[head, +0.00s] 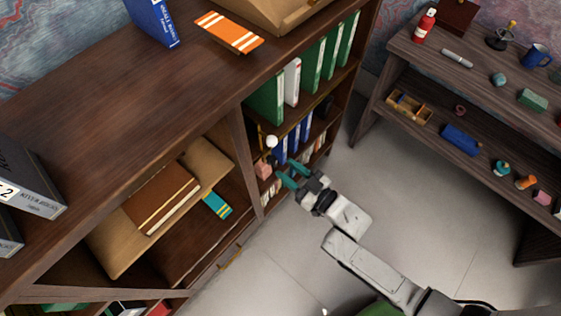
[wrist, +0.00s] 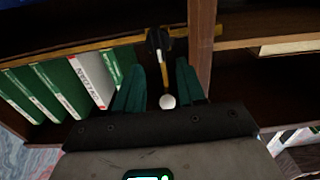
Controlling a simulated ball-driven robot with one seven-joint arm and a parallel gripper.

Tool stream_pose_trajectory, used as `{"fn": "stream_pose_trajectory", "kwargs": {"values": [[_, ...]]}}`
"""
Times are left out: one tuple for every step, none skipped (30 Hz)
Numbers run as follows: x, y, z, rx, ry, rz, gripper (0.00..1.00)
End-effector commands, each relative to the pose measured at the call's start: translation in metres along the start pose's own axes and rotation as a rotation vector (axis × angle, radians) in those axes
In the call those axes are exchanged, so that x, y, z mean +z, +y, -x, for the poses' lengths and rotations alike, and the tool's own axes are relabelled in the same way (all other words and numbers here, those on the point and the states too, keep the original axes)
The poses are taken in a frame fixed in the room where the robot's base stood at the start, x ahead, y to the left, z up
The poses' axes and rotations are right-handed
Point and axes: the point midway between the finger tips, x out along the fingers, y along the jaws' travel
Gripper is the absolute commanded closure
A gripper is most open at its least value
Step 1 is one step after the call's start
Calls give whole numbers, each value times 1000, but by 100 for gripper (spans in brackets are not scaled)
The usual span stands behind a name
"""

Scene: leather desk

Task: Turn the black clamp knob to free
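The black clamp knob (wrist: 158,42) shows in the wrist view on a brass rail (wrist: 95,48) along the shelf. A thin brass rod runs from it to a white ball (wrist: 167,101), which also shows in the head view (head: 271,141). I cannot make out the knob clearly in the head view. My gripper (head: 291,174) is in front of the bookcase, below and right of the ball. In the wrist view its teal fingers (wrist: 161,80) are open and apart, with the rod and ball appearing between them. Nothing is gripped, and the knob lies beyond the fingertips.
Green binders (wrist: 62,88) and a white binder (wrist: 92,78) stand on the shelf beside the rail. A wooden upright (wrist: 203,50) is close to the right finger. A dark side table (head: 480,75) with small objects stands at right; the floor (head: 345,165) between is clear.

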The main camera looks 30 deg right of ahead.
Motion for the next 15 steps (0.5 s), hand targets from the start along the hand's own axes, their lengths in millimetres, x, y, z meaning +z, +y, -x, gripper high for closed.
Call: {"fn": "stream_pose_trajectory", "kwargs": {"values": [[-2, -1, -9, -2, 2, -1, 61], [-2, -1, -14, -2, 2, -1, 61], [-1, 0, -18, -1, 2, 0, 61], [-1, -1, -22, -2, 2, 0, 61], [-1, -1, -25, -2, 1, 0, 61], [0, -1, -28, -2, 0, 1, 61], [0, -1, -30, -1, 0, 1, 61], [0, 0, -32, -1, 0, 1, 61], [0, 0, -33, 0, 0, 1, 61], [0, 0, -34, 0, 0, 1, 61], [0, 0, -35, 0, 0, 0, 61], [0, 0, -35, 0, -1, 0, 61], [0, 0, -36, 0, -1, 0, 61], [0, 0, -36, 0, -1, 0, 61], [0, 0, -35, 0, -1, 0, 61]]}}
